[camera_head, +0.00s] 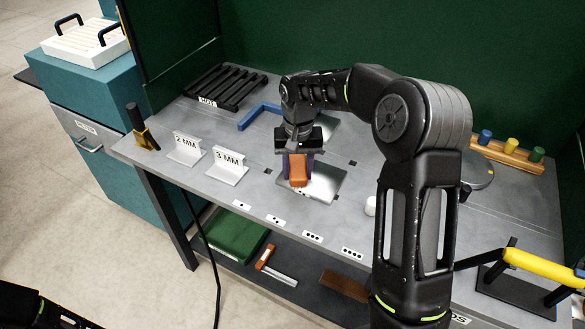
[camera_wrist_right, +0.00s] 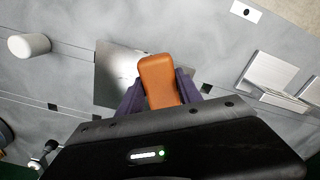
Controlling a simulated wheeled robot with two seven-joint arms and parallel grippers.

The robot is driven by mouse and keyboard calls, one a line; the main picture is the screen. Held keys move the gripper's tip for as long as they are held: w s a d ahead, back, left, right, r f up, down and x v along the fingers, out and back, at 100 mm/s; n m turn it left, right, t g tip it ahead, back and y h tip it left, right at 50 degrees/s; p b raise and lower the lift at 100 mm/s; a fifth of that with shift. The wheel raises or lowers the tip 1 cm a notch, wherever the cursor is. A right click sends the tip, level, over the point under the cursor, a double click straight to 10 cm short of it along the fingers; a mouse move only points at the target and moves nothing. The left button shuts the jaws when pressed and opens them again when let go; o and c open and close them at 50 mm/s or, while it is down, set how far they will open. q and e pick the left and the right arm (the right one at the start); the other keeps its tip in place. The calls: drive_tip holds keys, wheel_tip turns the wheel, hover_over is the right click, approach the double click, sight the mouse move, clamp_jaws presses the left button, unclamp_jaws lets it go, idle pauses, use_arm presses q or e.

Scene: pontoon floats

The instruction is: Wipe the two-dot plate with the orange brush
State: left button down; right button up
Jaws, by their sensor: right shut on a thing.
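A bright metal plate (camera_head: 325,183) lies flat on the grey bench, behind the two-dot label (camera_head: 275,219). It also shows in the right wrist view (camera_wrist_right: 112,78). My right gripper (camera_head: 297,158) is shut on the orange brush (camera_head: 298,171) and holds it over the left part of this plate. In the right wrist view, the purple fingers (camera_wrist_right: 160,92) sit on both sides of the orange block (camera_wrist_right: 158,72). The brush's underside is hidden, so I cannot tell whether it touches the plate. My left gripper is not in view.
The 2 MM (camera_head: 187,148) and 3 MM (camera_head: 229,167) stands are to the left. A black HOT rack (camera_head: 225,87) is behind. A white cylinder (camera_head: 371,206) stands right of the plate.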

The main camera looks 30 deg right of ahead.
sight(327, 192)
drive_tip(key=shift+s+d+f, duration=0.1)
drive_tip(key=shift+s+d, duration=0.45)
drive_tip(key=shift+s, duration=0.25)
drive_tip(key=shift+s+d, duration=0.5)
drive_tip(key=shift+s, duration=0.15)
drive_tip(key=shift+s+d, duration=0.45)
drive_tip(key=shift+s, duration=0.2)
drive_tip(key=shift+r, duration=0.2)
drive_tip(key=shift+s+d+f+b, duration=0.1)
drive_tip(key=shift+s+d+b, duration=0.2)
drive_tip(key=shift+s+d, duration=0.3)
drive_tip(key=shift+s+d+f+b, duration=0.1)
drive_tip(key=shift+s+d+b, duration=0.2)
drive_tip(key=shift+s, duration=0.45)
drive_tip(key=shift+r, duration=0.1)
drive_tip(key=shift+r+p, duration=2.3)
drive_tip(key=shift+r, duration=0.65)
